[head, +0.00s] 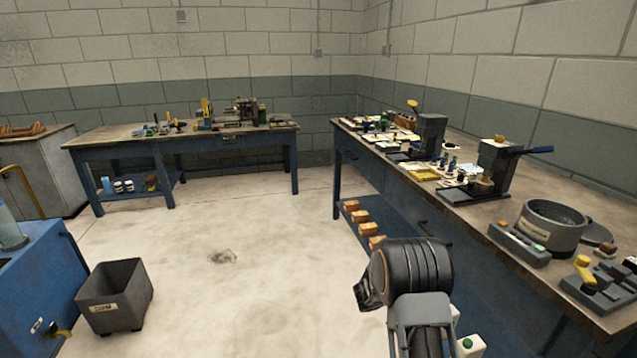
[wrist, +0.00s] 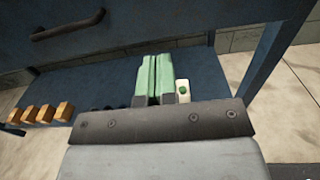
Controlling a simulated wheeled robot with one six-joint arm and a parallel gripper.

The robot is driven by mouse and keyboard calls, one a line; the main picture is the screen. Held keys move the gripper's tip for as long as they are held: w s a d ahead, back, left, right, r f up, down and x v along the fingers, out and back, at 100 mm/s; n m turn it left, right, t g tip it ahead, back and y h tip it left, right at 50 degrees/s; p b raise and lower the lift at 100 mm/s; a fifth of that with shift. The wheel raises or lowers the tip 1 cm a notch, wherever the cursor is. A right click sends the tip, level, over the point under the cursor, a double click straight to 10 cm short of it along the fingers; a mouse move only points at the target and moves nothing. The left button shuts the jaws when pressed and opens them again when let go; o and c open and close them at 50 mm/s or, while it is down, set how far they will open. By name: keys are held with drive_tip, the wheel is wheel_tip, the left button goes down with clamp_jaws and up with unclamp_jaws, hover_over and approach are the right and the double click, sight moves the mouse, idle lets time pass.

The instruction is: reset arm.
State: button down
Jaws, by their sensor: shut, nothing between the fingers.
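My gripper (wrist: 153,78) shows in the wrist view with its two green fingers side by side and touching, shut and empty. It points over the blue lower shelf (wrist: 95,80) of the right-hand workbench. A white block with a green dot (wrist: 183,90) shows just right of the fingers, partly hidden by my wrist. In the head view my dark arm stands at the bottom centre, in front of the workbench (head: 470,215). The fingers cannot be made out there.
Several orange-brown blocks (wrist: 45,113) lie on the lower shelf. Presses (head: 495,165) and a round grey pot (head: 552,226) crowd the right bench top. A grey bin (head: 115,297) stands on the floor at left, beside a blue cabinet (head: 40,290). The middle floor is clear.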

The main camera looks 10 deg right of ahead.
drive_tip(key=s+a+f+m+g+y, duration=0.2)
drive_tip(key=s+f+m+g+y, duration=0.25)
drive_tip(key=s, duration=0.25)
drive_tip(key=s+a+r+m+g+y+p, duration=0.1)
drive_tip(key=s+a+r+m+y+p, duration=0.3)
drive_tip(key=s+a+r+m+y, duration=0.15)
drive_tip(key=s+a+r+m+t+y+p, duration=0.2)
drive_tip(key=a+r+m+p, duration=0.1)
drive_tip(key=r, duration=0.6)
drive_tip(key=s+a+r+m+t+y+p, duration=0.2)
drive_tip(key=a+r+t+y+p, duration=0.1)
drive_tip(key=a+r+p, duration=0.3)
drive_tip(key=s+a+r+m+t+y+p, duration=0.2)
drive_tip(key=a+r+p, duration=0.3)
drive_tip(key=r, duration=0.7)
drive_tip(key=shift+s+a+m+y, duration=0.6)
drive_tip(key=shift+a+m, duration=0.2)
drive_tip(key=shift+a, duration=0.35)
drive_tip(key=shift+d+t, duration=0.1)
drive_tip(key=shift+t, duration=0.15)
